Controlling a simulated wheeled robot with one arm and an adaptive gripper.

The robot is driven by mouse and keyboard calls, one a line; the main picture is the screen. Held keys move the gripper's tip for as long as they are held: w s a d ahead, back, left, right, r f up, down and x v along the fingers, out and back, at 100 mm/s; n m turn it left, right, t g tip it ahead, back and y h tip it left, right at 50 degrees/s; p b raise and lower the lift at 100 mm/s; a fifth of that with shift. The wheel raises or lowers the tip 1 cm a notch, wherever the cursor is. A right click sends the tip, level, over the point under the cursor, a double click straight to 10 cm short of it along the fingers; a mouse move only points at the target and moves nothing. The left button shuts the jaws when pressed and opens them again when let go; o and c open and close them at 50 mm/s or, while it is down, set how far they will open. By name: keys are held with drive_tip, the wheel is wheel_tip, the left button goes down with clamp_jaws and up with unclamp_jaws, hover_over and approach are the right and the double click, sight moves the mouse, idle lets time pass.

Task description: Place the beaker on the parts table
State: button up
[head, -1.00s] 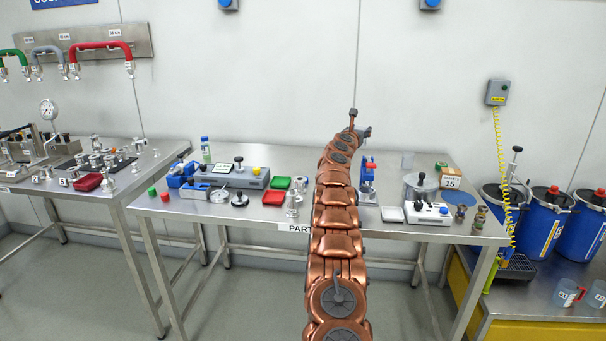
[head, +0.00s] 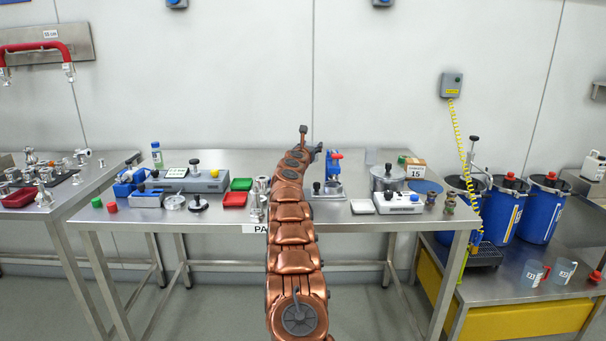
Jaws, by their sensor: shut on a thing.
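My copper arm reaches out over the parts table (head: 345,225), and its far end is above the back part of the tabletop. My gripper (head: 318,149) shows only as a small dark shape at the arm's tip. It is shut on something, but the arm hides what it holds.
Red (head: 235,199) and green trays and instruments fill the left. Clear jugs (head: 531,272) stand on the right bench.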

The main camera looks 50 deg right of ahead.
wheel_tip(320, 180, down, 3)
drive_tip(key=shift+f+b, duration=0.1)
drive_tip(key=shift+b, duration=0.55)
drive_tip(key=shift+w+a+f+b, duration=0.1)
drive_tip(key=shift+f+b, duration=0.5)
drive_tip(key=shift+f, duration=1.3)
drive_tip(key=shift+f, duration=0.1)
drive_tip(key=o, duration=1.2)
drive_tip(key=shift+c, duration=0.2)
drive_tip(key=shift+b, duration=0.3)
